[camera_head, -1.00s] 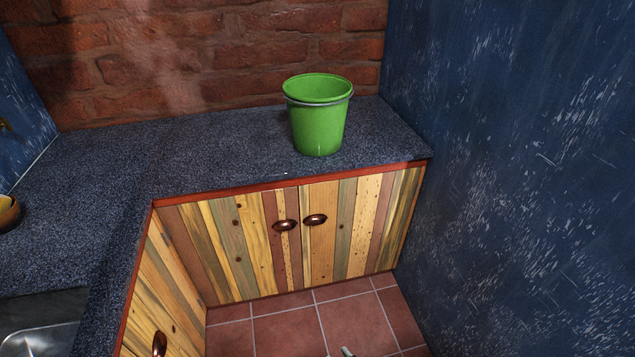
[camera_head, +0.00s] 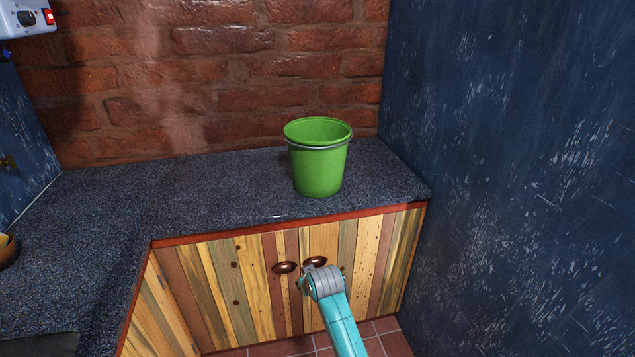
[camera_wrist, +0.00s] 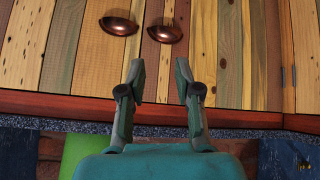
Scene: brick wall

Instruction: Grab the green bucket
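The green bucket (camera_head: 319,170) stands upright on the dark speckled counter (camera_head: 215,190), near its right end, with its grey handle lying around the outside below the rim. A green patch of it (camera_wrist: 80,150) shows at the lower left in the wrist view, partly cut off by my gripper's body. My gripper (camera_wrist: 160,80) is open and empty, its two fingers apart in front of the wooden cupboard doors. In the head view my teal arm rises in front of the doors, below and apart from the bucket; the fingers cannot be made out there.
The cupboard doors (camera_head: 235,280) carry two dark copper handles (camera_head: 285,267). A blue wall (camera_head: 510,180) closes the right side and a brick wall (camera_head: 220,80) the back. A bowl (camera_head: 7,250) sits at the far left. The counter left of the bucket is clear.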

